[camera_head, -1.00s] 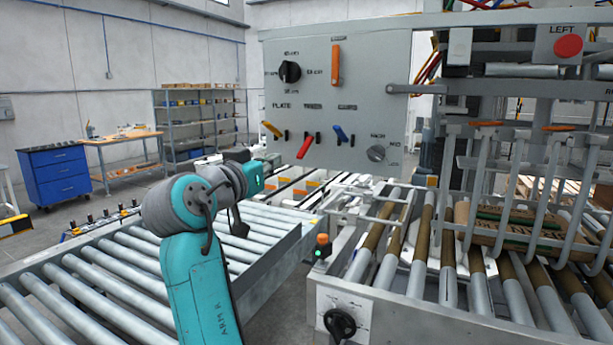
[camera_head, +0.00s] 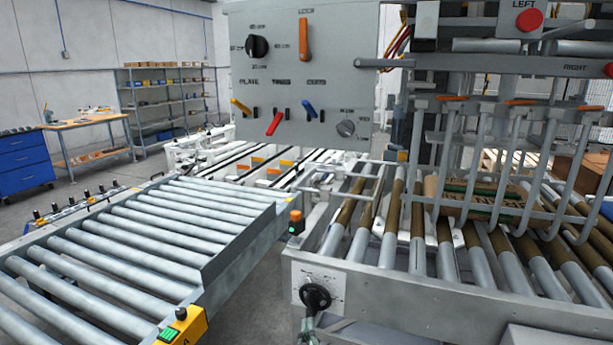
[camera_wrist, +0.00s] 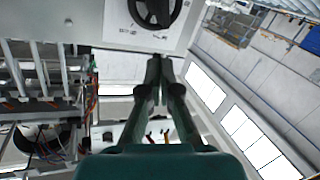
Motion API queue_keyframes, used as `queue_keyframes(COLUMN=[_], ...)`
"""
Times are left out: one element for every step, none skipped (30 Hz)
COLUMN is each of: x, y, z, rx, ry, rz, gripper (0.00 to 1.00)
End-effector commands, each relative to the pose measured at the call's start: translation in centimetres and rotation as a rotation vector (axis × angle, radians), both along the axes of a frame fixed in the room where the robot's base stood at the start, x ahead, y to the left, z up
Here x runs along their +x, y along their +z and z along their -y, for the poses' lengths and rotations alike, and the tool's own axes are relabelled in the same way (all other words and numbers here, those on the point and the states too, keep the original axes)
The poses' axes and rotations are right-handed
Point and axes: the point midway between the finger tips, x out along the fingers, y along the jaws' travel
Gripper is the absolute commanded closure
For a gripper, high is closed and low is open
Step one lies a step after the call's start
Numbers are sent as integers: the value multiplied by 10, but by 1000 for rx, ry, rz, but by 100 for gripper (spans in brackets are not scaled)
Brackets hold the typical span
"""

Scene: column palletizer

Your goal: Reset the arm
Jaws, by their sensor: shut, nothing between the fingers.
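My gripper (camera_wrist: 160,65) is shut and empty in the wrist view, its two fingers together. A black round dial knob (camera_wrist: 155,10) on a white plate (camera_wrist: 120,30) stands just beyond the fingertips in that view, apart from them. In the head view the same knob (camera_head: 315,296) sits on the front of the roller frame. A small grey-green piece at the bottom edge below that knob looks like part of my arm or gripper. The rest of my arm is out of the head view.
A control panel (camera_head: 290,135) with levers and dials hangs above. A roller conveyor (camera_head: 130,240) lies left, with a yellow button box (camera_head: 183,327). A cardboard box (camera_head: 480,200) lies on the rollers behind grey bars at right. Floor shows between conveyor and frame.

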Motion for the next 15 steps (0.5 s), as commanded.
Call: queue_keyframes(x=[-13,-21,-31,-39,-47,-58,-67,-76,-88,-97,-106,-119,-128,-138,-151], y=[-19,-28,-40,-48,-57,-67,-74,-81,-90,-97,-102,-110,-116,-120,-127], z=[11,16,22,27,32,39,44,48,55,59,64,70,74,79,84], rx=[-4,-4,-4,-5,-3,-2,0,2,4,7,9,14,19,22,28], ry=[9,15,26,32,38,47,52,59,65,70,75,81,86,89,95], rz=[-16,-22,-29,-35,-42,-48,-55,-61,-68,-74,-77,-86,-90,-95,-101], gripper=[100,100,100,100,100,100,100,100,100,100,100,100,100,100,100])
